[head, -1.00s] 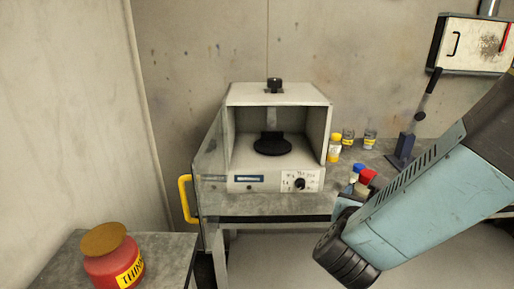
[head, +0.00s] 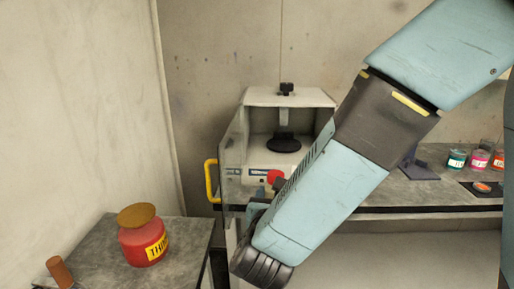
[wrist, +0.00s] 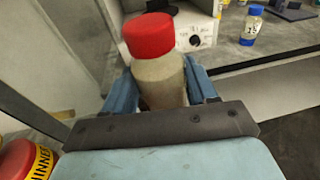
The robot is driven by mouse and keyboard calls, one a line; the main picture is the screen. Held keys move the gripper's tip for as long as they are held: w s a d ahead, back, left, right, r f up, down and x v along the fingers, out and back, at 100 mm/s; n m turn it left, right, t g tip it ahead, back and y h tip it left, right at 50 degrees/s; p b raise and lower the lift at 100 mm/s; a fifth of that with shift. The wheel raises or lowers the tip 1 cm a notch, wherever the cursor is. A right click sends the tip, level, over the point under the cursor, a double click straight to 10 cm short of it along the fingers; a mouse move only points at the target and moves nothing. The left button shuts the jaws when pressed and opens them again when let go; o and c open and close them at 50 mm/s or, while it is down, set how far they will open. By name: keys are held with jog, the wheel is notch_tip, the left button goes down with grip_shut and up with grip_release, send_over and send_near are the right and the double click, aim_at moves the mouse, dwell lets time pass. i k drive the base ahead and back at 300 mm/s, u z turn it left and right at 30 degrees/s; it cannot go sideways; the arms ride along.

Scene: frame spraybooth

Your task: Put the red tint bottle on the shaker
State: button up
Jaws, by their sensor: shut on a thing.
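The red tint bottle (wrist: 158,75), pale with a red cap, is upright between the two blue fingers of my gripper (wrist: 163,88), which is shut on it. In the head view only its red cap (head: 275,177) shows, in front of the shaker's lower front; my arm hides the rest. The shaker (head: 290,97) is a pale box with an open front and a round black plate (head: 283,144) inside, with nothing on it. A black clamp knob (head: 287,89) is on top. In the wrist view, part of its front panel (wrist: 198,22) shows beyond the bottle.
The shaker's clear door with a yellow handle (head: 211,181) stands open on the left. A red thinner can (head: 142,243) stands on the left table. Several small jars, including a teal one (head: 456,160), are on the right bench.

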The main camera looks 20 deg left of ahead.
aim_at(284, 143)
jog(key=u, duration=0.15)
jog(key=i, duration=1)
jog(key=z, duration=0.05)
